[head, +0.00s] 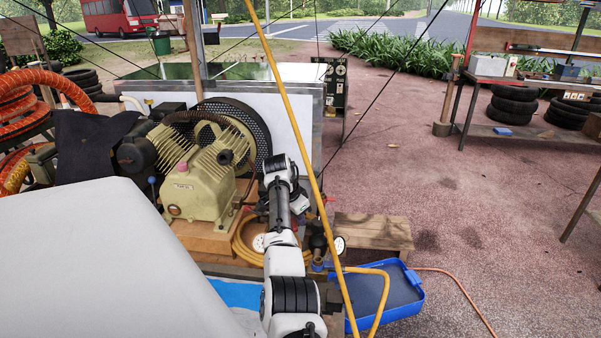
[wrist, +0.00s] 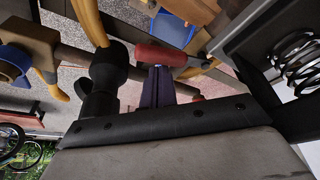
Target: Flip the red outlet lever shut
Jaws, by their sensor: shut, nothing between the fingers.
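The red lever (wrist: 160,55) shows in the upper middle of the wrist view as a rounded red grip, lying nearly level across the picture. It is close to a grey metal pipe (wrist: 72,58) with a black fitting (wrist: 108,68). My gripper (wrist: 158,70) shows as narrow dark purple fingers, closed together and empty. Their tips are just below the red grip in the picture; I cannot tell whether they touch it. In the head view my arm reaches down beside the outlet fittings, and I cannot make out the fingers or the lever clearly there.
A blue valve part (wrist: 14,68) is at the wrist view's left. The head view shows the cream compressor (head: 200,188), a yellow hose (head: 290,105) crossing near my arm, a gauge (head: 339,245), a blue tray (head: 411,304) and a wooden pallet (head: 375,228). Open ground lies to the right.

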